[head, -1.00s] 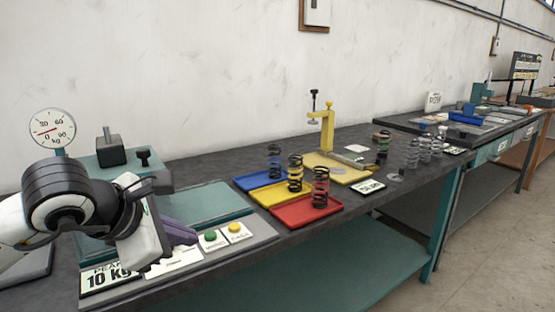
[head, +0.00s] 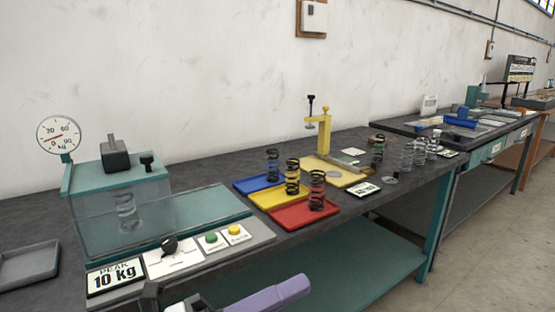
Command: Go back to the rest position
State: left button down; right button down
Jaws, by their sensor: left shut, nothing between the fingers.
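My left gripper (head: 262,297) shows at the bottom edge of the head view, with its purple fingers shut and empty. It is in front of the bench's front edge, below the control panel, apart from the things on the bench. Most of my left arm is out of view. My right gripper is not in view.
A teal tester (head: 120,208) with a spring inside and a dial gauge (head: 59,135) stands at left. Springs stand on blue (head: 246,184), yellow (head: 262,197) and red (head: 290,215) trays. A grey tray (head: 30,262) lies at far left. The lower shelf (head: 330,262) is bare.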

pick_arm(q)
jog(key=w+a+f+n+t+y, duration=0.2)
jog(key=a+f+n+t+y, duration=0.4)
jog(key=f+n, duration=0.45)
jog(key=w+a+f+n+t+y, duration=0.1)
jog(key=a+f+n+t+y, duration=0.2)
jog(key=a+f+n+y, duration=0.8)
jog(key=s+f+n+g+p, duration=0.1)
jog(key=s+f+n+g, duration=0.6)
jog(key=s+f+n, duration=0.5)
jog(key=s+f, duration=0.4)
jog(key=f, duration=0.2)
jog(key=shift+s+g, duration=0.3)
